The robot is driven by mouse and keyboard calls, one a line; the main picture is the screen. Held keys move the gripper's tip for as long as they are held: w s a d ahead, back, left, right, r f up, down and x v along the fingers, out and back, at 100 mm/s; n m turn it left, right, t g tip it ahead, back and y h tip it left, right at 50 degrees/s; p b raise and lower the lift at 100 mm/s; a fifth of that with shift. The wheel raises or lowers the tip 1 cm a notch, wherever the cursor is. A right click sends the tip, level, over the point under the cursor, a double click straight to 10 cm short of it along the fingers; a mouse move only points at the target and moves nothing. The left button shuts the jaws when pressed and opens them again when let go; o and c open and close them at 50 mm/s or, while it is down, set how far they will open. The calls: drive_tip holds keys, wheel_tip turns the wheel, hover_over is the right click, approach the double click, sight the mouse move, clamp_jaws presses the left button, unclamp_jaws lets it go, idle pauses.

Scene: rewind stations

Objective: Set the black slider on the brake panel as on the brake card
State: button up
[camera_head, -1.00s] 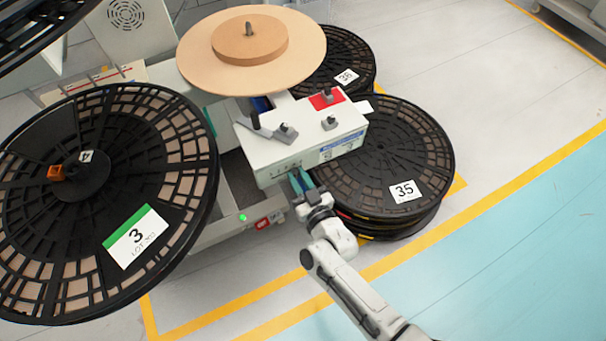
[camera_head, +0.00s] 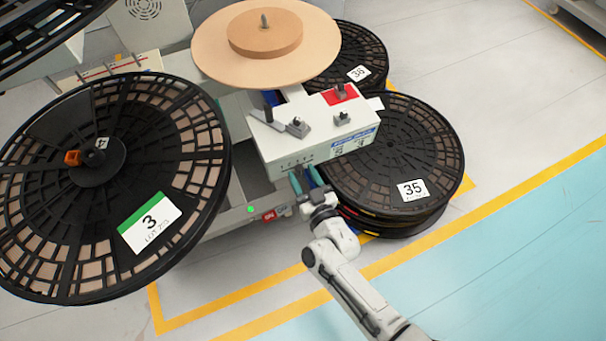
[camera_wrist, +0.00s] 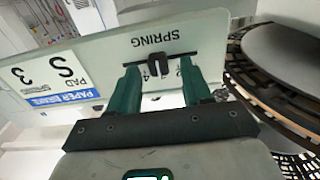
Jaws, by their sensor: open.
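The brake panel (camera_head: 292,152) is the front face of a white box. The wrist view shows it close up, with the word SPRING on the panel (camera_wrist: 190,37). The black slider (camera_wrist: 157,64) sits in a dark horizontal slot there, with a figure that looks like 4 beside it. My gripper (camera_head: 303,178) is open at the panel, its green fingers (camera_wrist: 160,82) on either side of the slider; whether they touch it I cannot tell. The brake card (camera_wrist: 52,82) is on the adjoining face, with a blue PAPER BRAKE band, "PAD S" and "SPRING 3". In the head view the slider is hard to make out.
The box top carries a grey lever (camera_head: 297,127), a small knob (camera_head: 342,118) and a red plate (camera_head: 340,94). Reel 35 (camera_head: 440,165) lies close to the right, and large reel 3 (camera_head: 60,235) stands left. A tan disc (camera_head: 215,55) is behind.

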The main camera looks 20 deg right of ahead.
drive_tip(key=s, duration=1)
drive_tip(key=shift+s, duration=0.15)
drive_tip(key=s+d+r+g+p, duration=0.2)
drive_tip(key=s+d+r+g, duration=0.3)
drive_tip(key=s+g, duration=0.3)
drive_tip(key=s+d+r+g+p, duration=0.3)
drive_tip(key=s+d+r+g, duration=0.2)
drive_tip(key=s+g, duration=0.4)
drive_tip(key=shift+s+r, duration=0.6)
drive_tip(key=shift+s, duration=0.2)
drive_tip(key=shift+c, duration=0.2)
idle(1.9)
